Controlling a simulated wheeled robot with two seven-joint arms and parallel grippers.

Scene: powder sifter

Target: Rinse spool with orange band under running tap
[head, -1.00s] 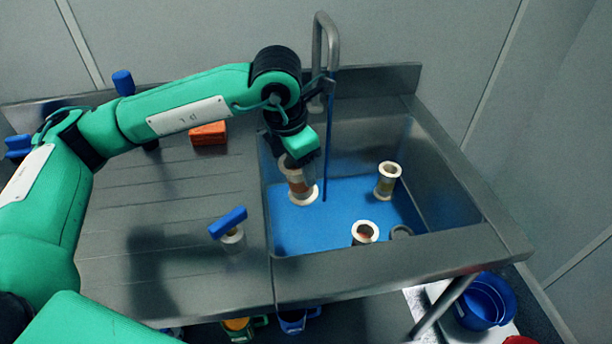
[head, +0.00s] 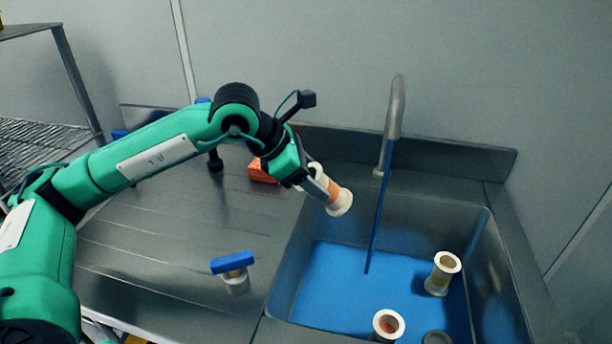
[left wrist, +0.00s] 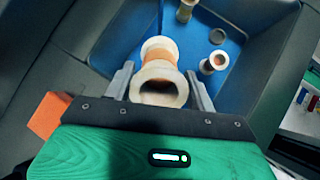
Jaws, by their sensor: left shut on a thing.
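My left gripper (head: 318,187) is shut on the spool with the orange band (head: 340,203). It holds the spool tilted above the sink's left back edge, left of the water. In the left wrist view the spool (left wrist: 159,84) sits between the two fingers, its open end facing the camera and an orange band around its middle. The tap (head: 393,115) stands behind the sink, and a thin blue stream of water (head: 378,215) falls from it into the sink (head: 480,250). The spool and the stream are apart. My right gripper is not in view.
Two other spools stand in the blue-bottomed sink, one at the right (head: 443,273) and one nearer the front (head: 388,325). A grey round piece (head: 436,338) is beside them. A blue-handled valve (head: 234,270) and an orange block (head: 262,171) are on the drainboard (head: 170,230).

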